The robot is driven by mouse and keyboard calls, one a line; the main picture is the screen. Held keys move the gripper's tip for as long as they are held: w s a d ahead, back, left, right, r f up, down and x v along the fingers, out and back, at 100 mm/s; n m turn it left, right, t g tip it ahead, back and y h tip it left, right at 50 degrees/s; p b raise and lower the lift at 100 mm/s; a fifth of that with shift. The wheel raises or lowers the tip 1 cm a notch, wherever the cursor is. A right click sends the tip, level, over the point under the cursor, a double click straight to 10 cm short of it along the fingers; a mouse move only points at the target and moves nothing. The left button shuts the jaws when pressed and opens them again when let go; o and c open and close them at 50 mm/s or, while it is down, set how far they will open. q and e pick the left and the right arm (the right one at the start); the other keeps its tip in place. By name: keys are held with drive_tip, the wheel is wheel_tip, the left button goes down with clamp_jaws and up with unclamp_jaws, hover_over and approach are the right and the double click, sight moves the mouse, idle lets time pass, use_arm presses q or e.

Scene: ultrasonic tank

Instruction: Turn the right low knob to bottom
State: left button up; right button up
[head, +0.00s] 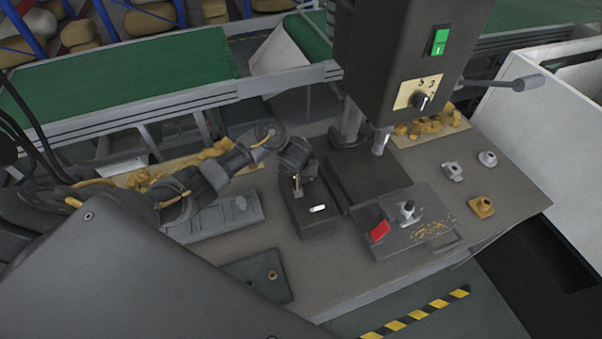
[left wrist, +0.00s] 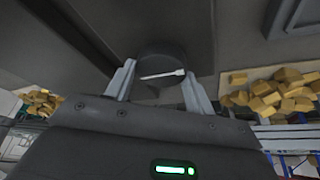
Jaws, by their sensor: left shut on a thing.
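A dark round knob (left wrist: 160,63) with a white pointer shows in the left wrist view. The pointer lies nearly level in that picture, rising slightly to the right. My left gripper (left wrist: 157,80) has one pale finger on each side of the knob and is shut on it. In the head view my left gripper (head: 297,184) reaches down at a dark box (head: 318,225) on the worktable; the knob cannot be made out there. Another knob (head: 421,101), on a beige marked plate, sits on the dark machine head (head: 395,50). My right gripper is not in view.
On the worktable (head: 350,280) stand a grey tray (head: 240,208), a dark plate (head: 262,285) and a vise-like fixture with a red part (head: 380,231). Small metal parts lie at the right (head: 482,207). Yellow pieces fill bins (left wrist: 285,95) behind. A green conveyor (head: 130,72) runs along the back.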

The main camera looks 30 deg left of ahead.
use_arm(q)
drive_tip(key=o, duration=1)
drive_tip(key=shift+c, duration=0.2)
